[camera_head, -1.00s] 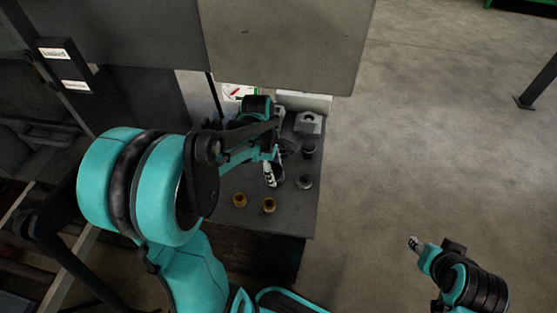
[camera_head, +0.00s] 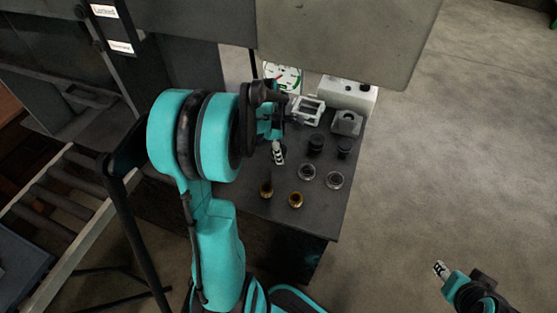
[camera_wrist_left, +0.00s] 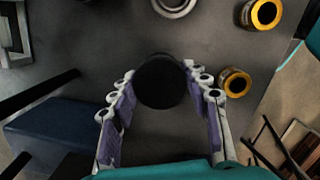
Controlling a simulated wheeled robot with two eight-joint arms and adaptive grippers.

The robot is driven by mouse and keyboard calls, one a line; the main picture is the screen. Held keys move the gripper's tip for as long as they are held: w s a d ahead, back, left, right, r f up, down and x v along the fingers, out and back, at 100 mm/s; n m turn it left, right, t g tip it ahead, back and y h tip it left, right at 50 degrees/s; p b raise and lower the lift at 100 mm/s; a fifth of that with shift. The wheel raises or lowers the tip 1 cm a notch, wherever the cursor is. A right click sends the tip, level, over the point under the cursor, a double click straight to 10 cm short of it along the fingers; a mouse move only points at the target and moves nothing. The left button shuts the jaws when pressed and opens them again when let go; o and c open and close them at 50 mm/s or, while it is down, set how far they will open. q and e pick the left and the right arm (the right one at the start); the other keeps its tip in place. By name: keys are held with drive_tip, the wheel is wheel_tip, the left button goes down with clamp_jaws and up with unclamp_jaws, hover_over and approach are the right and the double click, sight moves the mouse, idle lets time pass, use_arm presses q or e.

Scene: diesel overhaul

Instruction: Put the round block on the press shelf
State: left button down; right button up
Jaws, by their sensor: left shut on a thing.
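In the left wrist view, a dark round block (camera_wrist_left: 160,80) sits between the fingers of my left gripper (camera_wrist_left: 160,88), which is shut on it. In the head view, my left gripper (camera_head: 278,153) is over the left part of a dark-topped bench (camera_head: 318,222) beside the press. The block can hardly be told from the dark surface there. I cannot tell whether it touches the bench top. My right gripper (camera_head: 440,269) is at the lower right, over the floor; its fingers are too small to read. I cannot tell which surface is the press shelf.
A white box (camera_head: 348,94) is at the back. A large panel (camera_head: 345,40) hangs above. Floor at right is clear.

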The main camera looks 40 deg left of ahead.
use_arm(q)
drive_tip(key=shift+w+a+f, duration=0.1)
drive_tip(key=shift+a+f, duration=0.2)
drive_tip(key=shift+f+b, duration=0.95)
drive_tip(key=shift+f, duration=0.9)
drive_tip(key=shift+f, duration=0.1)
drive_tip(key=c, duration=0.8)
unclamp_jaws()
drive_tip(key=shift+o, duration=0.2)
drive_tip(key=shift+r, duration=0.2)
drive_tip(key=r+p, duration=0.1)
drive_tip(key=r, duration=0.3)
drive_tip(key=a+r+p, duration=0.1)
drive_tip(key=r+p, duration=0.1)
drive_tip(key=r, duration=0.2)
drive_tip(key=s+r+p, duration=0.1)
drive_tip(key=r, duration=0.2)
drive_tip(key=shift+s+a+r, duration=0.1)
drive_tip(key=shift+a+r, duration=0.05)
drive_tip(key=shift+r, duration=0.25)
